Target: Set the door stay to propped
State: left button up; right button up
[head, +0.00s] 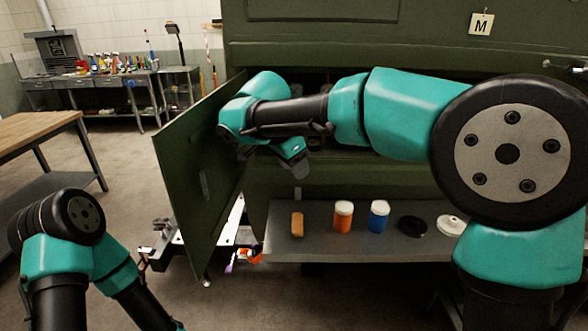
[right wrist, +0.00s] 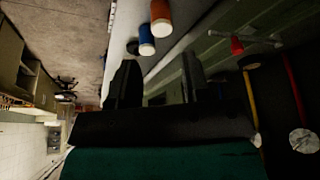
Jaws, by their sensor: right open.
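The green door (head: 195,175) of the fuselage stands swung open to the left in the head view. My right arm reaches across the opening, and its gripper (head: 297,163) is just right of the door, in front of the dark bay. In the right wrist view the two dark fingers of this gripper (right wrist: 158,75) are apart with nothing between them. A yellow rod (right wrist: 250,95) and a red rod (right wrist: 291,85) show in the dark at right there; I cannot tell whether either is the door stay. My left arm shows at lower left, its gripper out of frame.
A grey shelf (head: 330,245) below the opening bears an orange-brown block (head: 297,224), an orange jar (head: 343,218), a blue jar (head: 378,217), a black disc (head: 413,226) and a white disc (head: 451,225). A wooden bench (head: 35,128) stands at left. The floor between is open.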

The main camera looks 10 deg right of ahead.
jog(key=shift+s+a+r, duration=0.1)
jog(key=shift+s+a, duration=0.05)
jog(key=shift+s, duration=1.1)
jog(key=shift+w, duration=0.1)
jog(key=shift+c, duration=1.2)
jog(key=w+d+m+y, duration=0.1)
jog(key=d+y, duration=0.1)
jog(key=w+d+f+m+g+y, duration=0.1)
jog(key=w+d+m+y, duration=0.2)
jog(key=d, duration=0.2)
jog(key=shift+w+d+f+m+g+y, duration=0.1)
jog(key=shift+w+f+m+g+y, duration=0.1)
jog(key=shift+w+m+g+y, duration=0.15)
grip_shut()
jog(key=w+d+r+m+t+y, duration=0.3)
jog(key=w+d+m+y, duration=0.2)
jog(key=d, duration=0.3)
jog(key=shift+w+d+r+y, duration=0.3)
jog(key=shift+w+r+y, duration=0.15)
jog(key=shift+y, duration=0.3)
